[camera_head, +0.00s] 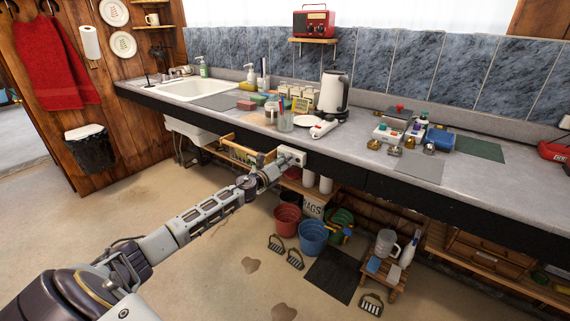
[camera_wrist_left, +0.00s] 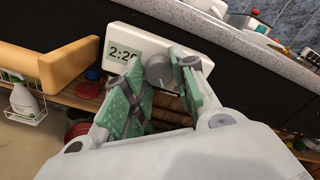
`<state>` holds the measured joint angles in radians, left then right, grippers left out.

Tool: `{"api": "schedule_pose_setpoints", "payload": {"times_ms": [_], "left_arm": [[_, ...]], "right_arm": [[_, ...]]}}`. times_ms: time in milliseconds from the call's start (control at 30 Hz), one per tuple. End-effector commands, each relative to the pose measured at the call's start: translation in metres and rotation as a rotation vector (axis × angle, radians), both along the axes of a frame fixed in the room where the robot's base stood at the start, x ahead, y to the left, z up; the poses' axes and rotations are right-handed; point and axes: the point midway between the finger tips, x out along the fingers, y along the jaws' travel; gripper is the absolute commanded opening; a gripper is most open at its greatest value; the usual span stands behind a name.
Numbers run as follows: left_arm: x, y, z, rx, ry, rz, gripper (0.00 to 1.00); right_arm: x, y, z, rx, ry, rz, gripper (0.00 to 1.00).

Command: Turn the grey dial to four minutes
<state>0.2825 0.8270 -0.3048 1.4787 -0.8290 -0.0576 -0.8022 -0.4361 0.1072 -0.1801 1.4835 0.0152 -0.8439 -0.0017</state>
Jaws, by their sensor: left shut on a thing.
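A white timer box (camera_wrist_left: 119,36) is on the dark front of the counter. Its display (camera_wrist_left: 121,57) reads 2:2 and a last digit that I cannot make out for sure. The grey dial (camera_wrist_left: 158,73) is to the right of the display. My left gripper (camera_wrist_left: 164,65) has its green-padded fingers on either side of the dial and is shut on it. In the head view the box (camera_head: 292,154) shows below the counter edge, with my left gripper (camera_head: 272,168) reaching it from the front left. The dial is not clear there. My right gripper is not in view.
A wooden piece (camera_wrist_left: 45,66) juts out left of the box. The counter (camera_head: 350,140) above holds a kettle (camera_head: 333,93), jars and small items. Red (camera_head: 287,220) and blue (camera_head: 313,236) buckets stand on the floor below. The floor at the left is free.

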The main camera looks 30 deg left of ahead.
Motion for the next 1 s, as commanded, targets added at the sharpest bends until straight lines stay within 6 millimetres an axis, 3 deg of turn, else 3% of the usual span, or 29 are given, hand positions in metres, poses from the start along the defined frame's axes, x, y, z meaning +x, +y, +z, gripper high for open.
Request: {"api": "schedule_pose_setpoints", "payload": {"times_ms": [200,600,1000], "left_arm": [[0.0,-0.001,-0.004,0.208,-0.012,-0.003,0.03],[0.0,0.001,-0.004,0.584,-0.042,-0.003,0.03],[0.0,0.002,-0.003,0.963,-0.071,-0.005,0.03]], "right_arm": [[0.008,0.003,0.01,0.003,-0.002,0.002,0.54],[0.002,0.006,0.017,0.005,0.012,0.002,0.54],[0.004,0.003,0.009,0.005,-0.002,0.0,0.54]]}}
